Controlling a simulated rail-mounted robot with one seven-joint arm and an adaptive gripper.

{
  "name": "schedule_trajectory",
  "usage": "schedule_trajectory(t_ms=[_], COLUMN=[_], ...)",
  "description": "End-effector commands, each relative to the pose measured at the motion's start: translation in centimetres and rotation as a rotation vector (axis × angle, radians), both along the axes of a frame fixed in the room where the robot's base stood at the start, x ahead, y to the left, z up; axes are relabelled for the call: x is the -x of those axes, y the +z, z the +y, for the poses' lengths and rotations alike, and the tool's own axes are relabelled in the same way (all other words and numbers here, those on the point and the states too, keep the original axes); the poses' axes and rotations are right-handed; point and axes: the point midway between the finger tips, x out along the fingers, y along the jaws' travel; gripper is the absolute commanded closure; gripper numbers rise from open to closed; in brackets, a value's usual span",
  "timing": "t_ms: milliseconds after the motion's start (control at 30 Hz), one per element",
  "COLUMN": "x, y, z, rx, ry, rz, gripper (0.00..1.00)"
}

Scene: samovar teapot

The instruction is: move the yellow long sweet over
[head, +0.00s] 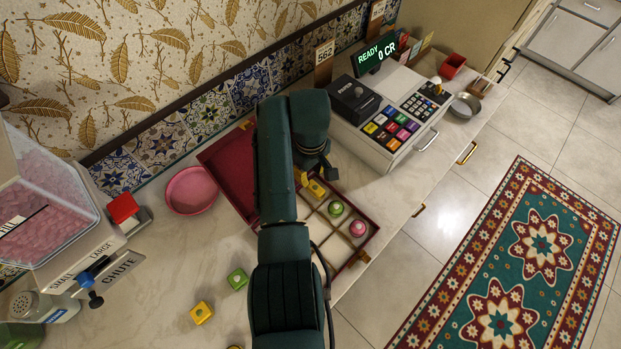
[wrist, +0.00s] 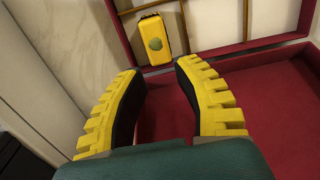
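In the head view my arm mostly hides the gripper. The red box (head: 372,236) has thin wooden dividers and an open red lid (head: 226,163).
A green round sweet (head: 336,208) and a pink round sweet (head: 357,228) sit in other compartments. A green sweet (head: 238,278) and a yellow square sweet (head: 201,313) lie on the counter. A pink bowl (head: 191,191) stands left; the cash register (head: 390,120) stands behind right.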

Motion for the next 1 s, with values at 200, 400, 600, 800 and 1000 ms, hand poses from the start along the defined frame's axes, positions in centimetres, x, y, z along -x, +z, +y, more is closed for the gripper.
schedule_trajectory(t_ms=[200,400,600,800,1000], x=[0.0,-0.5,-4.8,-5.2,2.5], y=[5.1,6.7,10.6,20.5,32.9], z=[0.0,-0.1,-1.2,-3.2,-5.3], rx=[-0.001,-0.003,-0.064,-0.224,-0.465], ry=[0.000,-0.014,-0.170,-0.365,-0.496], rz=[-0.001,-0.035,-0.421,-0.943,-1.442], gripper=[0.69,0.69,0.69,0.69,0.69])
